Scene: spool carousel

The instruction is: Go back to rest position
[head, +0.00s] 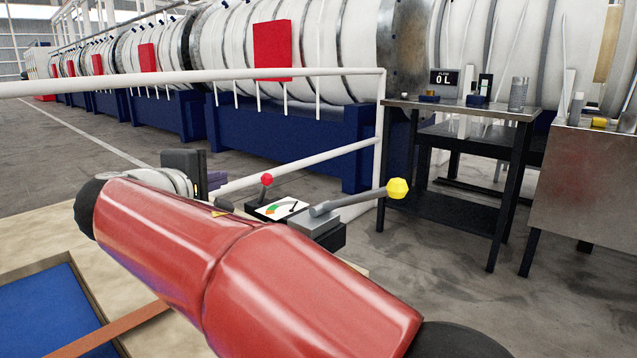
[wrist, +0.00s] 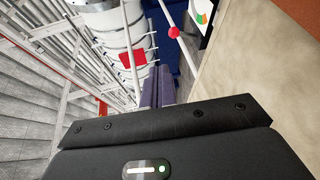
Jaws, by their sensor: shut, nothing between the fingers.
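My gripper (wrist: 157,88) shows in the wrist view as two purple fingers, close together with nothing between them. In the head view my gripper (head: 215,178) is mostly hidden behind my red arm, with a bit of purple showing beside the dark wrist part. It hangs in free space, close to the white railing (head: 255,180) in the picture. It touches nothing that I can make out.
A lever with a yellow knob (head: 398,188), a red-knobbed lever (head: 267,179) and a dial gauge (head: 279,208) stand just beyond my arm. A blue-floored tray (head: 50,315) is at lower left. A metal table (head: 500,109) with a display (head: 445,82) stands at right.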

